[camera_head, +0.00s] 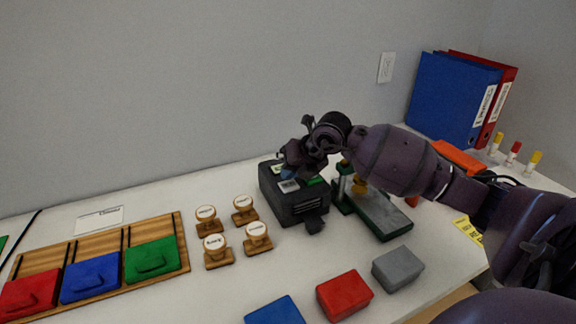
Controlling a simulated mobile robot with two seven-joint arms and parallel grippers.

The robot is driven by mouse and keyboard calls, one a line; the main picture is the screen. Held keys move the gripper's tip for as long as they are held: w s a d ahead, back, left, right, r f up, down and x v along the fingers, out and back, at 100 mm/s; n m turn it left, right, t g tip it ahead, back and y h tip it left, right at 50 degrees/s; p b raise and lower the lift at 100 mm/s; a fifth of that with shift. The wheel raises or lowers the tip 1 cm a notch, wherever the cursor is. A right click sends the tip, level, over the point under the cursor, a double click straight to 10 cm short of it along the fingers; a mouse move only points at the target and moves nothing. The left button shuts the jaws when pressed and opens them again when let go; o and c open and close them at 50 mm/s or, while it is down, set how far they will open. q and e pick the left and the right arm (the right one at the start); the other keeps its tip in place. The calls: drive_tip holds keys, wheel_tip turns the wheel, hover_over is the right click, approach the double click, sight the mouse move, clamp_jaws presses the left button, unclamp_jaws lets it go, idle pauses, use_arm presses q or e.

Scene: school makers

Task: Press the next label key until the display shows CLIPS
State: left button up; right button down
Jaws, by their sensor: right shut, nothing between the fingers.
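A dark label machine (297,205) stands on the white table near the middle of the view. A small pale panel (289,186) is on its top; it may be the display, but any text is too small to read. A green key (316,181) shows beside it, and a blue patch shows just under my gripper. My right gripper (290,163) is shut and empty over the machine's top rear. Its fingers hide part of the machine's top, and I cannot tell if they touch a key. My left gripper is not in view.
Several round stamps (214,246) stand left of the machine, by a wooden tray (186,258) with red, blue and green lidded boxes. A green-based tool (385,220) is close on its right. Blue, red and grey blocks (398,268) lie in front; binders (450,100) stand behind.

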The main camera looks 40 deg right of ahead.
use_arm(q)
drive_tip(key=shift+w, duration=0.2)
use_arm(e)
drive_tip(key=shift+f, duration=0.15)
drive_tip(key=shift+f, duration=0.3)
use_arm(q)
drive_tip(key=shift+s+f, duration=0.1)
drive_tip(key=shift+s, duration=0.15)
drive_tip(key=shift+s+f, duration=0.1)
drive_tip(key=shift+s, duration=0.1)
use_arm(e)
drive_tip(key=shift+f, duration=0.1)
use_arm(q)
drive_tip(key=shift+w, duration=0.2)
use_arm(e)
drive_tip(key=shift+r+p, duration=0.35)
drive_tip(key=shift+r, duration=0.25)
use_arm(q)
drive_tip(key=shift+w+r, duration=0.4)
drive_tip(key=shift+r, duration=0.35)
use_arm(e)
drive_tip(key=shift+f, duration=0.1)
